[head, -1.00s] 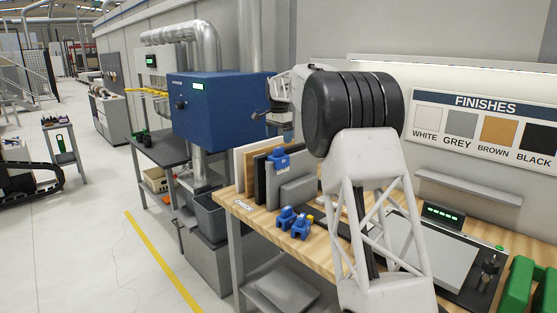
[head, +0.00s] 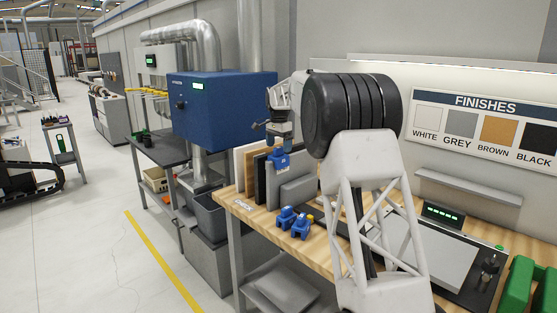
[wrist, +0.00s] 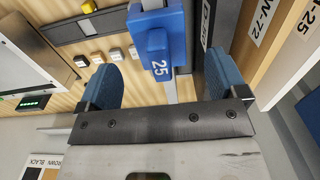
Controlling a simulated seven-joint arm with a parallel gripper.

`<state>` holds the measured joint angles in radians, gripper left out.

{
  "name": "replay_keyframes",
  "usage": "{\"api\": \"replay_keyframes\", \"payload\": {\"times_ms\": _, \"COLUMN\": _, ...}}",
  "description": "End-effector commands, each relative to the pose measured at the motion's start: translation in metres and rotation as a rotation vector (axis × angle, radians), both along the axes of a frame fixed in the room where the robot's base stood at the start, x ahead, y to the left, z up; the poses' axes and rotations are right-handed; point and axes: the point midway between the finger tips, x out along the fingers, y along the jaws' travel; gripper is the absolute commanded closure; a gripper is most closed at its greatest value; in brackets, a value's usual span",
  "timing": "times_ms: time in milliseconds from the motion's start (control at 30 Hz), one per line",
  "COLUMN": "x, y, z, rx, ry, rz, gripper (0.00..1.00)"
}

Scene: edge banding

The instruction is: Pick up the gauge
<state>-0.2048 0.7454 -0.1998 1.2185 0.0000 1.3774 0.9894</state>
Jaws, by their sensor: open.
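My gripper (wrist: 163,78) is open, with one blue-padded finger on each side of the block in the wrist view.
Upright boards (head: 249,168) stand close beside the block. A flat plate (head: 430,252) and green shapes (head: 518,285) occupy the bench's right side. A grey bin (head: 209,216) stands to the left.

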Motion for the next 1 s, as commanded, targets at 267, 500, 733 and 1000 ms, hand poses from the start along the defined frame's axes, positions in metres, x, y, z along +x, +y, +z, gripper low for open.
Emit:
{"api": "replay_keyframes", "payload": {"times_ms": 267, "x": 0.0, "y": 0.001, "z": -0.031, "rx": 0.0, "ry": 0.001, "rz": 0.0, "gripper": 0.09}}
{"api": "replay_keyframes", "payload": {"times_ms": 500, "x": 0.0, "y": 0.001, "z": -0.041, "rx": 0.001, "ry": -0.001, "rz": 0.0, "gripper": 0.09}}
{"api": "replay_keyframes", "payload": {"times_ms": 733, "x": 0.0, "y": 0.001, "z": -0.041, "rx": 0.0, "ry": 0.0, "rz": 0.0, "gripper": 0.09}}
{"api": "replay_keyframes", "payload": {"times_ms": 1000, "x": 0.0, "y": 0.001, "z": -0.041, "rx": 0.0, "ry": 0.0, "rz": 0.0, "gripper": 0.12}}
